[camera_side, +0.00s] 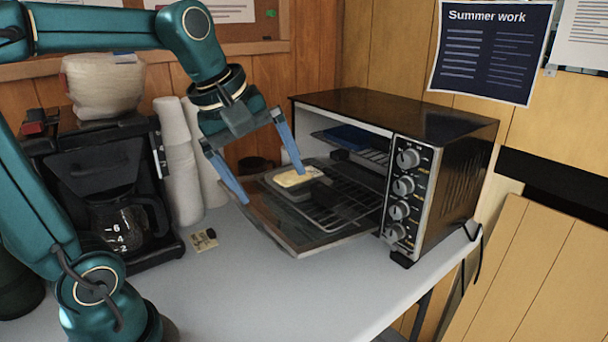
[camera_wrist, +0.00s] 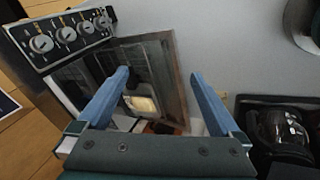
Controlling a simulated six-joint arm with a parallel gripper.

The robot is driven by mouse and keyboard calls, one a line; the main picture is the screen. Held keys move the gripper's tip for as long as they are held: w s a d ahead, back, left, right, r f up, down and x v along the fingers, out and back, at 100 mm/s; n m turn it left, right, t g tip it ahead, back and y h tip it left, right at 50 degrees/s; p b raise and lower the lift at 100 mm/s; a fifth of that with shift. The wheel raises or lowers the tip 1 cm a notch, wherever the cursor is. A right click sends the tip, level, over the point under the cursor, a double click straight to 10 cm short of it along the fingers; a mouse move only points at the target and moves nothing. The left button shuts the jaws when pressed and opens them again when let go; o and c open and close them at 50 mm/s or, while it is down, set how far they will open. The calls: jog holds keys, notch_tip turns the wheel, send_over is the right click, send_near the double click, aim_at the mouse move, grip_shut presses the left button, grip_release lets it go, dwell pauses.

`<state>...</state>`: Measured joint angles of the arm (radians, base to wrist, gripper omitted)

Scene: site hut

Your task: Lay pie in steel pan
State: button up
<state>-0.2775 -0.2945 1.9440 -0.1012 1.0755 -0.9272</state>
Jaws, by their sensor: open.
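A pale yellow pie (camera_side: 296,178) lies in a small grey steel pan (camera_side: 270,181), on the pulled-out rack over the open oven door. In the wrist view the pie (camera_wrist: 144,105) shows as a cream patch in the pan (camera_wrist: 132,87), between my fingers. My gripper (camera_side: 274,187) is open, with its two blue fingers apart, around or above the pan; it also shows in the wrist view (camera_wrist: 161,74). The right fingertip overlaps the pie in the side view. I cannot tell whether it touches. Nothing is visibly held.
The black toaster oven (camera_side: 445,150) stands at the right, its glass door (camera_side: 300,240) folded down. A blue item (camera_side: 348,137) is inside. A coffee maker (camera_side: 90,190) and stacked cups (camera_side: 180,165) stand left. A small card (camera_side: 204,240) lies on the table. The front table is clear.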

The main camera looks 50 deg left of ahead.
jog(key=s+d+f+m, duration=0.5)
jog(key=s+m, duration=0.3)
jog(key=m, duration=0.6)
jog(key=shift+s+f+t, duration=0.35)
jog(key=shift+f+t, duration=0.05)
jog(key=shift+f, duration=0.05)
jog(key=shift+a, duration=0.1)
